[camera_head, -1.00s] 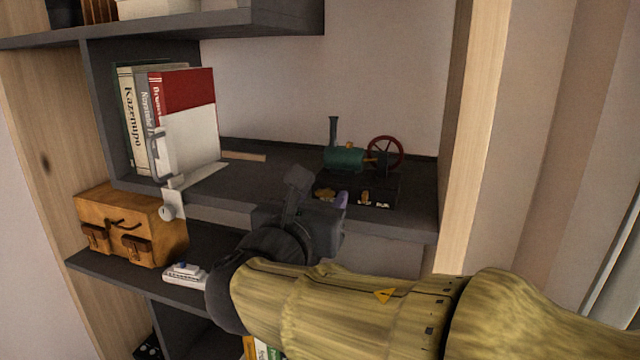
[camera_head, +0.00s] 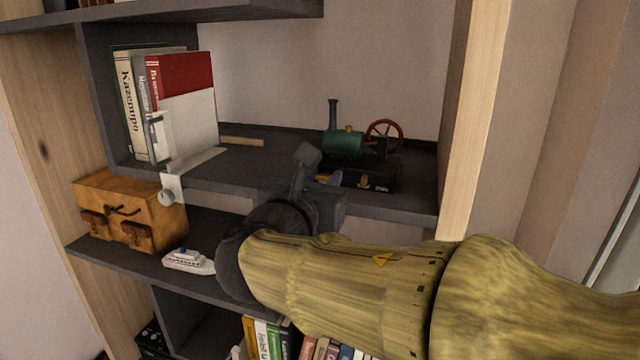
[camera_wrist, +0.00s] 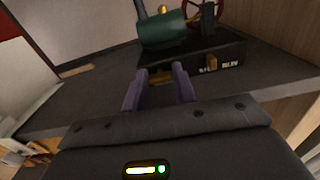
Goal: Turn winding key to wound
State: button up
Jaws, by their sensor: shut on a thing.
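A toy steam engine with a green boiler (camera_head: 343,143) and a red flywheel (camera_head: 384,137) stands on a black base (camera_head: 383,182) on the shelf; the boiler also shows in the wrist view (camera_wrist: 163,28). A brass winding key (camera_wrist: 160,76) is at the front of the base. My gripper (camera_wrist: 162,82) has its purple fingers on either side of the key and is shut on it. In the head view, my gripper (camera_head: 330,178) mostly hides the key. How far the key is turned is hard to tell. A second small brass part (camera_wrist: 211,63) sits to the right beside white lettering.
Books (camera_head: 183,100) and a white bracket-like object (camera_head: 170,160) stand left on the same shelf (camera_head: 245,165). A wooden upright (camera_head: 468,120) bounds the right side.

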jog(key=b, duration=0.1)
jog(key=m+b, duration=0.1)
jog(key=b, duration=0.1)
jog(key=shift+f+m, duration=0.25)
jog(key=shift+m, duration=0.05)
jog(key=shift+r+m+b, duration=0.25)
jog(key=shift+m+b, duration=0.25)
jog(key=shift+b, duration=0.05)
jog(key=o, duration=1)
jog(key=shift+s, duration=0.1)
jog(key=b+v, duration=0.5)
jog(key=v, duration=1.2)
jog(key=shift+s, duration=0.15)
